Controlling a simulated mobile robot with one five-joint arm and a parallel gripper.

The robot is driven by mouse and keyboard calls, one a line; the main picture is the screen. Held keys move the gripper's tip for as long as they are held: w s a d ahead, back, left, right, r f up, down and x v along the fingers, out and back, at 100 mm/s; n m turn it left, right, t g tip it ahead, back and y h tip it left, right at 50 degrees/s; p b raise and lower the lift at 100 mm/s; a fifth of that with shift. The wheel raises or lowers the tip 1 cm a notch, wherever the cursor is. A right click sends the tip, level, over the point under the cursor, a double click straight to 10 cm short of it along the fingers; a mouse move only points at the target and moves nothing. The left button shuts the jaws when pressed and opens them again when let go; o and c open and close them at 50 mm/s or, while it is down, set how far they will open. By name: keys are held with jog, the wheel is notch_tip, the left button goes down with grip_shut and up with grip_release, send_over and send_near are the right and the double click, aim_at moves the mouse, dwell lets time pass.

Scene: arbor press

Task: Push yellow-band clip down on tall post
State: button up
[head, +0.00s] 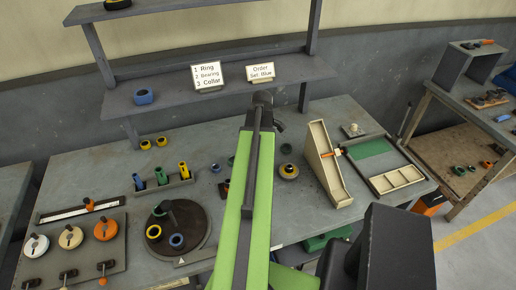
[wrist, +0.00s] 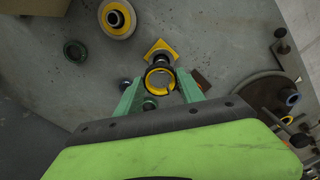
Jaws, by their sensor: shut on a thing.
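The yellow-band clip (wrist: 160,69), a black open ring with a yellow band, is held between the two green fingers of my gripper (wrist: 159,79) in the wrist view. The fingers are shut on its sides. Just beyond it in the picture is a dark post (wrist: 160,57) on a yellow square base (wrist: 160,47). The clip covers part of the post's surroundings, and I cannot tell whether it touches the post or which height the post is. In the head view my green arm hides the gripper, clip and post.
A yellow-rimmed round part (wrist: 117,19) and a dark green ring (wrist: 75,51) lie near the gripper. A brown block (wrist: 201,80) is close on the right. A dark turntable (head: 192,240) carries rings. A tilted wooden ramp (head: 328,170) stands right of my arm.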

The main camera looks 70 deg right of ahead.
jog(key=f+b, duration=0.1)
jog(key=f, duration=0.1)
jog(key=f+b, duration=0.4)
jog(key=shift+w+a, duration=0.1)
jog(key=shift+w, duration=0.2)
jog(key=shift+f+b, duration=0.1)
jog(key=shift+b, duration=0.2)
jog(key=shift+s+f, duration=0.1)
jog(key=shift+f, duration=0.05)
dwell(0.6)
jog(key=shift+f+b, duration=0.55)
jog(key=shift+b, duration=0.2)
jog(key=shift+f+b, duration=1.3)
jog(key=o, duration=1.3)
jog(key=shift+o, duration=0.4)
jog(key=o, duration=0.5)
